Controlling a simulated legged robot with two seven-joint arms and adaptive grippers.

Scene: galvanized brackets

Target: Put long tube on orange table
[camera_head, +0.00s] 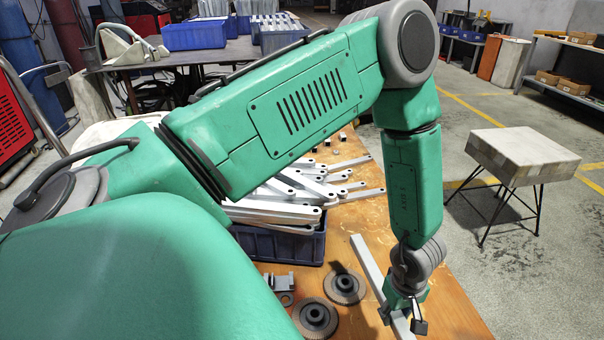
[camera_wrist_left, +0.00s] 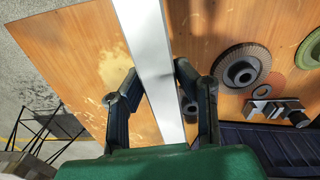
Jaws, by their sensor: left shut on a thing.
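The long tube (camera_head: 366,262) is a straight pale grey square bar near the right edge of the orange table (camera_head: 455,290). My left gripper (camera_head: 403,313) points down over the tube's near part. In the left wrist view the left gripper's fingers (camera_wrist_left: 157,76) are on both sides of the tube (camera_wrist_left: 148,45), shut on it. The tube runs lengthwise between them, over the wooden top (camera_wrist_left: 75,50). I cannot tell whether it touches the table or hangs just above it. My right gripper is not in view.
A dark blue crate (camera_head: 283,247) full of pale metal pieces (camera_head: 275,212) stands left of the tube. Round grinding discs (camera_head: 344,287) and a small metal bracket (camera_head: 279,282) lie between them. A stool-like stand (camera_head: 520,155) is off to the right. The table's right strip is clear.

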